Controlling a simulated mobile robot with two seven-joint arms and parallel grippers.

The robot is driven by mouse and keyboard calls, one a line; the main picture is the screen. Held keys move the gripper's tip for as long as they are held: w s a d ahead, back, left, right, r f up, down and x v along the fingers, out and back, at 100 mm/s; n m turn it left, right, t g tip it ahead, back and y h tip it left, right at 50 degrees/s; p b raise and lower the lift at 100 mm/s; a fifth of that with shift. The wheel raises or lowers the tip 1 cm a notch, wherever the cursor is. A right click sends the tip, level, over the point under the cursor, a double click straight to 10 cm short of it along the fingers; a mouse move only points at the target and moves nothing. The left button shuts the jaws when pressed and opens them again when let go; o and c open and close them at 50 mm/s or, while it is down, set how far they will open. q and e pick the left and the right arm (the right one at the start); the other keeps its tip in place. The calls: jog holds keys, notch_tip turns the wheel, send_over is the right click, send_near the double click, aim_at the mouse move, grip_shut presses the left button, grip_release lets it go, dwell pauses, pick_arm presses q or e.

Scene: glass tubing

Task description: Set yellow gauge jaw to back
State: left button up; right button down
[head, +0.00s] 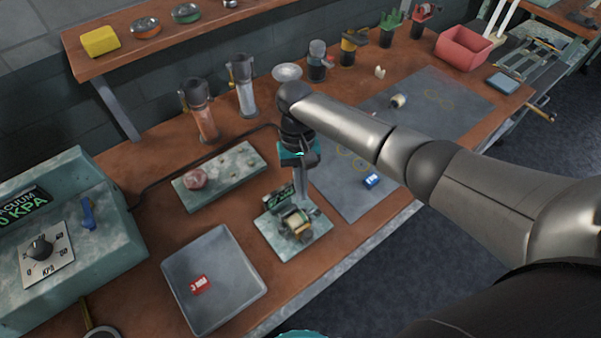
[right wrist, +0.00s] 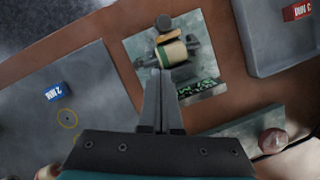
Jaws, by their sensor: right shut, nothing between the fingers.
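A small gauge device stands on a pale green base plate (head: 268,237) on the bench. It has a dark display with green characters (head: 280,198) and a pale yellow and green roller-like part (head: 296,222). In the right wrist view the yellowish roller part (right wrist: 172,54) sits on a dark bracket, with a round dark knob (right wrist: 163,21) at one end. My right gripper (right wrist: 160,76) is shut and empty, its tips over the roller's near edge; I cannot tell whether they touch. In the head view the right gripper (head: 302,198) points down beside the display.
A grey tray (head: 240,255) with a red labelled block (head: 199,284) lies to the left in front. A pale green plate with knobs (head: 238,165) lies behind. A grey mat (head: 345,205) with a blue block (head: 371,181) is at right. A vacuum box (head: 105,255) stands left.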

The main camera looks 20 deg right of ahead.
aim_at(306, 226)
jog(key=shift+x, duration=1.15)
jog(key=s, duration=0.2)
jog(key=s+p, duration=0.1)
jog(key=shift+a+f, duration=0.15)
jog(key=shift+f, duration=0.1)
pick_arm(q)
jog(key=shift+r, duration=0.65)
pick_arm(e)
jog(key=shift+s+a+f, duration=0.1)
jog(key=shift+s+f, duration=0.1)
jog(key=shift+s, duration=0.3)
